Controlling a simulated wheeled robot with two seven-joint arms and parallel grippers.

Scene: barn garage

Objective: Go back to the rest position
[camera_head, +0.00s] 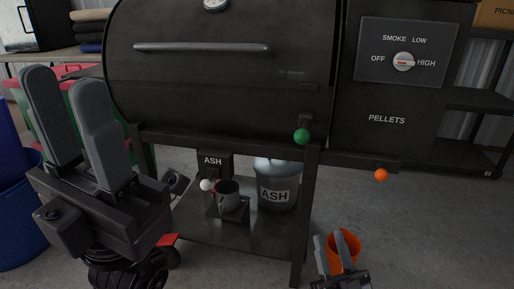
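My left gripper (62,82) is large in the near left of the head view, fingers pointing up. Its two fingers are apart with nothing between them. It is in front of the left side of the black smoker (220,90). My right gripper (330,238) is low at the bottom, right of centre, fingers pointing up. Its fingers are slightly apart and nothing is seen held between them. An orange bucket (352,240) stands behind it; whether they touch cannot be told.
The smoker's control panel with a knob (403,62) is at upper right. Green (302,136), white (207,185) and orange (381,175) balls show around the smoker. A grey cup (228,195) and ash bucket (277,185) are below it. Dark shelves (470,155) stand at right.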

